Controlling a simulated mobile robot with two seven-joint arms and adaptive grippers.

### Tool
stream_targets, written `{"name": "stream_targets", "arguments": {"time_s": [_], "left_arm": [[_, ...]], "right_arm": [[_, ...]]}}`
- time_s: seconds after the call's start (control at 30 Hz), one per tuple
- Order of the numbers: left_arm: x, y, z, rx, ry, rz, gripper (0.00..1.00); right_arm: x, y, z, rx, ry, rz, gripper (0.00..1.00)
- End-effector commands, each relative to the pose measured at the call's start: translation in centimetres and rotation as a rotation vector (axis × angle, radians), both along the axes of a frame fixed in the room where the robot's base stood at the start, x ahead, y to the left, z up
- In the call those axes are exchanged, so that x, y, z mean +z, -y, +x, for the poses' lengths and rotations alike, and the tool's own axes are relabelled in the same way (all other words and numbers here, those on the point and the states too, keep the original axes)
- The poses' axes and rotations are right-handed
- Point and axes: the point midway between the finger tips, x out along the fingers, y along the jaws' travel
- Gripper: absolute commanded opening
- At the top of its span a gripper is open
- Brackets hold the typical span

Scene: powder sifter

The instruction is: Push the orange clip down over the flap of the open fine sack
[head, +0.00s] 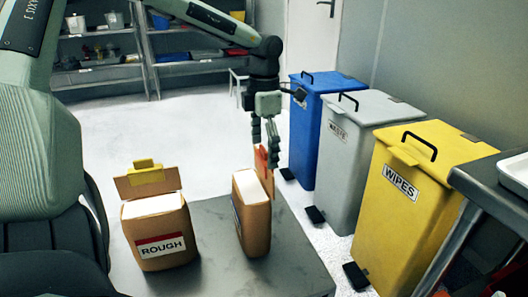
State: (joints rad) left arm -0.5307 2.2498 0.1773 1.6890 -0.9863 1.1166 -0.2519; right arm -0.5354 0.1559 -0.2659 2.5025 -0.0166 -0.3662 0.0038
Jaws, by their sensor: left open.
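The fine sack (253,224) is a brown bag with a white top, standing upright on the grey table; its label is turned away and unreadable. Its flap (267,178) stands up at the sack's right side. The orange clip (261,158) shows at the top of this flap, just below and between the fingers; how far it sits over the flap is hard to tell. My left gripper (264,142) points down over the clip with its fingers open, one finger close beside the clip. Whether it touches is unclear. My right gripper is out of view.
A sack labelled ROUGH (160,235) with a yellow clip (147,172) on its raised flap stands to the left on the table (210,262). Blue (311,130), grey (357,150) and yellow (420,210) bins stand to the right. Shelves (100,75) are at the back.

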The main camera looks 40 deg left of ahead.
Motion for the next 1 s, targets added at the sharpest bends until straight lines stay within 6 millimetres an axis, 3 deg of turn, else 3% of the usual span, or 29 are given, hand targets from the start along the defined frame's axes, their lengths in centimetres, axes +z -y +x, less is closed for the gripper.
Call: {"name": "stream_targets", "arguments": {"time_s": [0.5,0.67,1.0], "left_arm": [[9.8,0.0,0.1,0.001,0.003,0.002,0.92],[11.1,0.0,0.0,0.000,0.001,0.000,0.92],[11.8,0.0,0.0,0.000,0.000,0.000,0.92]], "right_arm": [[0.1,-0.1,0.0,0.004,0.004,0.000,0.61],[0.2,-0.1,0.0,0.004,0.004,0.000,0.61],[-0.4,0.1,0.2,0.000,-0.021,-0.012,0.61]]}}
